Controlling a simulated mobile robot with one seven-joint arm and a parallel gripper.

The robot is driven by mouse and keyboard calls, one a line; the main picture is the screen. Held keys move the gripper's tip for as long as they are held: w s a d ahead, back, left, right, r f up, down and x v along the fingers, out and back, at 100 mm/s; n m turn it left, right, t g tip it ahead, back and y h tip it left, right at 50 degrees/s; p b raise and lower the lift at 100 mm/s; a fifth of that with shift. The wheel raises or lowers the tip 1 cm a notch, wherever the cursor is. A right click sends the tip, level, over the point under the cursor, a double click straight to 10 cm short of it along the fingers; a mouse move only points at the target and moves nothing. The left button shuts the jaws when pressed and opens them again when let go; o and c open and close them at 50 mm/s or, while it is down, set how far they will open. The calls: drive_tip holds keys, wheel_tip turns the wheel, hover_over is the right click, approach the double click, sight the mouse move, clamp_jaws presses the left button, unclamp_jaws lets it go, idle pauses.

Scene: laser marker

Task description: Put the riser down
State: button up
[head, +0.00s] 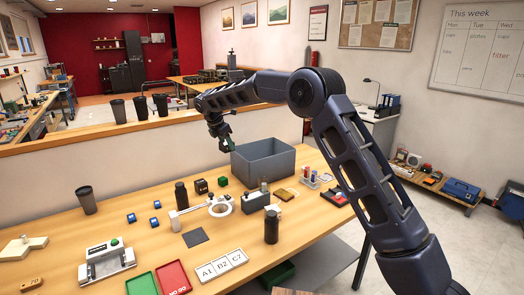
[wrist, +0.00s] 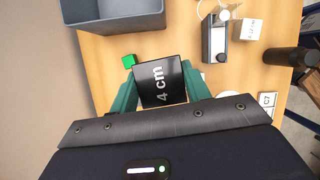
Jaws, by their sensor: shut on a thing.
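The riser (wrist: 163,82) is a black block with "4 cm" in white letters on its face. In the wrist view it sits between the two green fingers of my gripper (wrist: 159,88), which is shut on it. In the head view my gripper (head: 226,147) hangs above the table, by the left end of the grey bin. The riser is too small and dark to make out clearly there.
The grey bin (head: 268,168) stands on the wooden table (head: 140,205). A green cube (head: 223,181), a black cube (head: 201,187), a ring-shaped fixture (head: 220,208) and dark bottles (head: 271,228) stand in front. Bare tabletop lies left of the bin.

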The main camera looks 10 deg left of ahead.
drive_tip(key=w+d+n+t+y, duration=0.1)
drive_tip(key=w+d+n, duration=0.3)
drive_tip(key=w, duration=0.9)
drive_tip(key=w+d+n+y, duration=0.2)
drive_tip(key=w+d+n, duration=0.2)
drive_tip(key=w, duration=0.9)
drive_tip(key=f, duration=2.4)
drive_tip(key=shift+w+a+f, duration=0.1)
drive_tip(key=shift+a, duration=0.2)
drive_tip(key=shift+f, duration=0.1)
drive_tip(key=o, duration=1.2)
drive_tip(key=shift+c, duration=0.2)
drive_tip(key=v, duration=1.2)
